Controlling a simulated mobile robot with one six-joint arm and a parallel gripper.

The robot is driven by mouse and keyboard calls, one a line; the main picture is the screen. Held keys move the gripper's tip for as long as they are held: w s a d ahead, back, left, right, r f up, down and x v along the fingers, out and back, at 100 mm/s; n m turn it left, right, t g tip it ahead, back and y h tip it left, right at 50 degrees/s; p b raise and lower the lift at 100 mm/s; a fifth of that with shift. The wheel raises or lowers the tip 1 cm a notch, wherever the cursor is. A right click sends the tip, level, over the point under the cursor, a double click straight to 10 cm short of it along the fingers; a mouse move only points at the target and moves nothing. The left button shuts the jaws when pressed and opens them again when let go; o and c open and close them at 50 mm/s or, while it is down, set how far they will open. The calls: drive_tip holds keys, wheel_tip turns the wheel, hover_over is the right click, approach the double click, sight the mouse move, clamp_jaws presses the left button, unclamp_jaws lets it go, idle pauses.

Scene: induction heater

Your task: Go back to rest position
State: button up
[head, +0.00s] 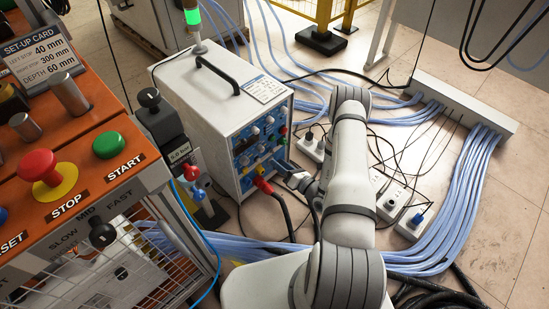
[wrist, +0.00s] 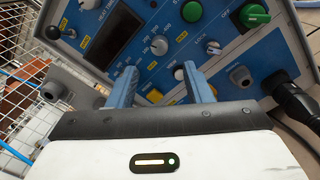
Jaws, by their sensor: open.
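My gripper (head: 287,167) is at the front panel of the white induction heater (head: 205,95) in the head view, low on its right side. In the wrist view my gripper (wrist: 160,88) has its two blue fingers apart, with nothing held between them. The blue panel (wrist: 220,60) fills the view ahead of the fingers, with knobs, a dark display (wrist: 112,36) and green buttons (wrist: 254,14). I cannot tell whether a fingertip touches the panel.
An orange control console (head: 85,150) with a red stop button (head: 40,167) stands at the left. Blue hoses (head: 455,195) and power strips (head: 391,200) cover the floor around my arm. A black connector (wrist: 295,98) is plugged in right of the fingers. Open floor lies at the far right.

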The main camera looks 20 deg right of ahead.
drive_tip(key=shift+s+d, duration=0.1)
drive_tip(key=shift+s, duration=0.05)
drive_tip(key=shift+r, duration=0.1)
idle(0.3)
drive_tip(key=s+a+r+n+g+y+p, duration=0.2)
drive_tip(key=a+r+n+g+p, duration=0.4)
drive_tip(key=r, duration=0.7)
drive_tip(key=s+a+r+n+g+y+p, duration=0.3)
drive_tip(key=r+n, duration=0.4)
drive_tip(key=r, duration=0.6)
drive_tip(key=s+a+r+n+g+y+p, duration=0.15)
drive_tip(key=a+r+n+g+p, duration=0.4)
drive_tip(key=r, duration=0.75)
drive_tip(key=s+d+r+n+g+h+p, duration=0.35)
drive_tip(key=s+r+n+h+p, duration=0.55)
drive_tip(key=r, duration=0.7)
drive_tip(key=s+d+r+n+t+h+p, duration=0.2)
drive_tip(key=s+d+r+n+h+p, duration=0.1)
drive_tip(key=r, duration=0.4)
drive_tip(key=s+d+r+n+t+h+p, duration=0.3)
drive_tip(key=s+d+r+n+h, duration=0.1)
drive_tip(key=r+n, duration=0.3)
drive_tip(key=shift+s+r+n, duration=0.35)
drive_tip(key=shift+s+r, duration=0.15)
drive_tip(key=shift+d, duration=0.1)
drive_tip(key=shift+c, duration=0.4)
